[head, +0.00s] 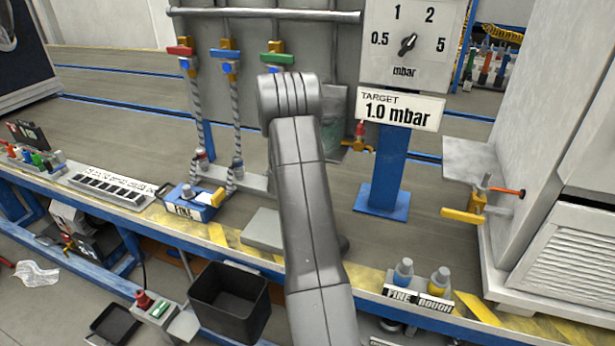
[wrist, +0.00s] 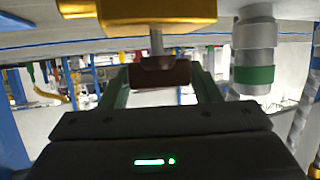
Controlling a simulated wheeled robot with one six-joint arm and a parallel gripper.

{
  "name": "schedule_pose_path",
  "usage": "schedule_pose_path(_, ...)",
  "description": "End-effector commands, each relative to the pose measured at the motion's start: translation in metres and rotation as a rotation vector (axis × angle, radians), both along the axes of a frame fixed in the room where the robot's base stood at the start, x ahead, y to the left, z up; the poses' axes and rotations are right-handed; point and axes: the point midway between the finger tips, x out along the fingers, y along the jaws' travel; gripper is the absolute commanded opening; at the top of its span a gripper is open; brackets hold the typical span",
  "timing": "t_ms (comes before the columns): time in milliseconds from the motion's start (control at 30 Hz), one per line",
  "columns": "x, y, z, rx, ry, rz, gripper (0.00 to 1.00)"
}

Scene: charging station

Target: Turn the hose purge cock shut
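In the wrist view a brass valve body (wrist: 150,12) fills the top, with a short metal stem and a dark red-brown handle (wrist: 160,73) below it. The fingers of my gripper (wrist: 162,92) stand on either side of this handle, very close to its edges; whether they press on it I cannot tell. In the head view my arm hides my gripper and the part it is at. A small brass cock with a red top (head: 359,136) shows to the right of my arm. I cannot tell which cock is the hose purge cock.
A hose fitting with a green band (wrist: 254,75) is close right of my gripper. In the head view, red (head: 180,51), blue (head: 224,55) and green (head: 277,58) handles line the manifold. The gauge (head: 412,45) sits above a 1.0 mbar target sign (head: 400,108). A blue FINE box (head: 190,203) is on the bench.

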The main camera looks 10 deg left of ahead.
Motion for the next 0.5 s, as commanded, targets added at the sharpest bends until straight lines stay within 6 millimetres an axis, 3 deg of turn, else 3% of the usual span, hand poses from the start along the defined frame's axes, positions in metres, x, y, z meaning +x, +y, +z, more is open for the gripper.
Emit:
schedule_pose_path(33,-0.0001,0.0001,0.0001,0.000,0.000,0.000,0.47)
schedule_pose_path(133,-0.0002,0.0001,0.0002,0.000,0.000,0.000,0.30)
schedule_pose_path(500,0.0006,0.0013,0.0072,0.002,-0.002,-0.083,0.30)
